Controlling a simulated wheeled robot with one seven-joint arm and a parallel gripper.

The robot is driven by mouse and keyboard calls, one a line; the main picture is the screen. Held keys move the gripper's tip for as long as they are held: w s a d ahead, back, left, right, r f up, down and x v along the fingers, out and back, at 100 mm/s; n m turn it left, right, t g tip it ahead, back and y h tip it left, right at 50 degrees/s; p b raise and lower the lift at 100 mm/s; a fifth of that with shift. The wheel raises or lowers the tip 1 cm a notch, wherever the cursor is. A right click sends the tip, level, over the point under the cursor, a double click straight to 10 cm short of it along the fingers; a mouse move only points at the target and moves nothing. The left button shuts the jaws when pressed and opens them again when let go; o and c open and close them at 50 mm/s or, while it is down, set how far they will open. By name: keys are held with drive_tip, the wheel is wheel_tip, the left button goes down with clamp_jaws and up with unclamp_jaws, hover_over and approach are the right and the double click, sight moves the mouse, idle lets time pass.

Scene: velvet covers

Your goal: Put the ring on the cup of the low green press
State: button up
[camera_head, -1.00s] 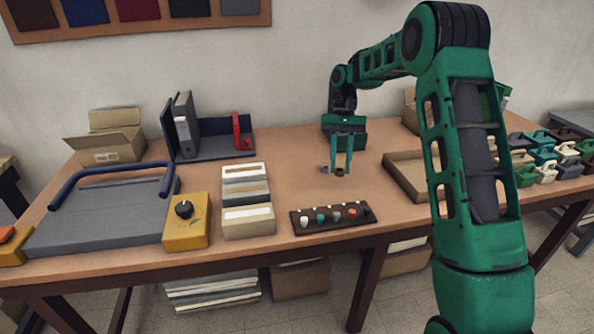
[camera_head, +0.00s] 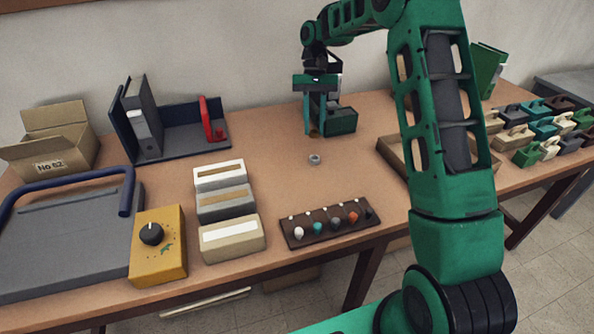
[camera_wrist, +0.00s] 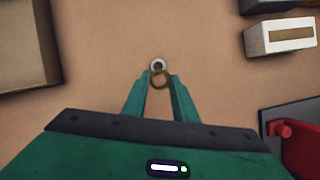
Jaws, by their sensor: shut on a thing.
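My gripper (camera_head: 317,134) is over the back middle of the table, fingers pointing down. In the wrist view my gripper (camera_wrist: 159,77) is shut on a brownish ring (camera_wrist: 161,79) at its fingertips. The held ring cannot be made out in the head view. A small grey ring-like piece (camera_head: 314,160) lies on the table in front of my gripper; it also shows just beyond the fingertips in the wrist view (camera_wrist: 158,64). A low dark green box-shaped thing (camera_head: 343,121), possibly the press, stands just right of my fingers. I see no cup on it.
A shallow brown tray (camera_head: 392,157) is at the right, partly behind my arm. White and grey boxes (camera_head: 221,178) and a dark board (camera_head: 318,229) with several coloured knobs stand in front. A dark holder (camera_head: 182,143) with a red part is at the left.

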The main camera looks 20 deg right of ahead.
drive_tip(key=shift+a, duration=0.15)
drive_tip(key=shift+a, duration=0.1)
drive_tip(key=s+a+r+m+t+y, duration=0.1)
drive_tip(key=s+a+r+m+t, duration=0.15)
drive_tip(key=s+a+m, duration=0.55)
drive_tip(key=s+a+r+m+t+y, duration=0.1)
drive_tip(key=s+a+m+t+y, duration=0.2)
drive_tip(key=s+m, duration=0.75)
drive_tip(key=m+t+h, duration=0.1)
drive_tip(key=m, duration=0.1)
hover_over(310, 175)
drive_tip(key=d, duration=0.1)
drive_tip(key=f, duration=0.4)
drive_tip(key=s+f, duration=0.1)
drive_tip(key=f, duration=0.2)
drive_tip(key=shift+d+f, duration=0.1)
drive_tip(key=shift+d, duration=0.1)
drive_tip(key=shift+f, duration=2)
drive_tip(key=shift+f, duration=0.15)
drive_tip(key=o, duration=1)
